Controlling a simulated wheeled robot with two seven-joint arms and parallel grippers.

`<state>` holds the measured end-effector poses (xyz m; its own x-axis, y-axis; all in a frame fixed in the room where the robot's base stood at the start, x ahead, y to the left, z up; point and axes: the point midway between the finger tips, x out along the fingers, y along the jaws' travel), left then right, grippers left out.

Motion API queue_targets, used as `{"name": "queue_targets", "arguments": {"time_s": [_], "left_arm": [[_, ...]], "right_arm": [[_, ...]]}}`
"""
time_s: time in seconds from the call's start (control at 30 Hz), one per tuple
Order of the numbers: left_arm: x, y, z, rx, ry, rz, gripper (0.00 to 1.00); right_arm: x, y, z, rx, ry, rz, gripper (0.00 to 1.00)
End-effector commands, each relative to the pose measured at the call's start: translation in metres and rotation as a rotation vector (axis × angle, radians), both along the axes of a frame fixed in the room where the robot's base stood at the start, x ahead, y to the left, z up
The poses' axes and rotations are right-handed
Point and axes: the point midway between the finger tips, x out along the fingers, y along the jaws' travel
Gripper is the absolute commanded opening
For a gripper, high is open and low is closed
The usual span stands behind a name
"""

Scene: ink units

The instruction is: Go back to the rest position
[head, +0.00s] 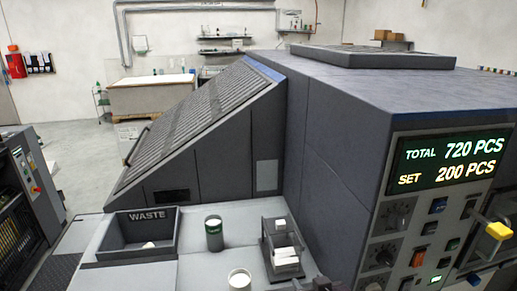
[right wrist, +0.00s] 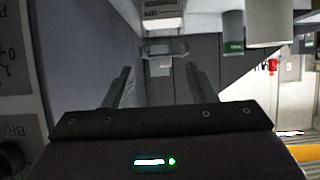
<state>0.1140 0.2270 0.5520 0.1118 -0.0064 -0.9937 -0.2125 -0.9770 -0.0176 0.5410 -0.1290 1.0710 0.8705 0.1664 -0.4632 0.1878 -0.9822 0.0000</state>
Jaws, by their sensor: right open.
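My right gripper shows as a small dark piece at the bottom edge of the head view (head: 318,284), just in front of the dark rack. In the right wrist view its two fingers (right wrist: 158,82) stand apart with nothing between them. The dark rack (head: 266,246) holds white pieces (head: 284,256) on the grey work surface. The rack shows past the fingertips in the right wrist view (right wrist: 172,48), apart from them. My left gripper is in neither view.
A WASTE bin (head: 130,252) with a white piece inside sits at left. A dark green canister (head: 214,238) and a white-topped cup (head: 240,280) stand left of the rack. The control panel (head: 425,225), with knobs, buttons and a yellow-ended handle (head: 497,231), is at right.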

Motion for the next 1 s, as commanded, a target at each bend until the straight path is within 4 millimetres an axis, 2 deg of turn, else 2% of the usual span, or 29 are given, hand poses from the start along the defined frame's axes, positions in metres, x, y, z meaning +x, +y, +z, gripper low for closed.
{"name": "queue_targets", "arguments": {"time_s": [0.27,0.5,0.77,1.0], "left_arm": [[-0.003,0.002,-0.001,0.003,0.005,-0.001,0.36],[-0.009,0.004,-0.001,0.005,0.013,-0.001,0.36],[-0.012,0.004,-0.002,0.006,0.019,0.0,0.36],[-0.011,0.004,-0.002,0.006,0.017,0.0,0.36]], "right_arm": [[-0.047,-0.017,-0.021,-0.036,0.178,-0.007,0.51],[-0.101,-0.035,-0.035,-0.076,0.369,-0.016,0.51],[-0.164,-0.052,-0.041,-0.123,0.571,-0.024,0.51],[-0.219,-0.066,-0.037,-0.166,0.743,-0.034,0.51]]}}
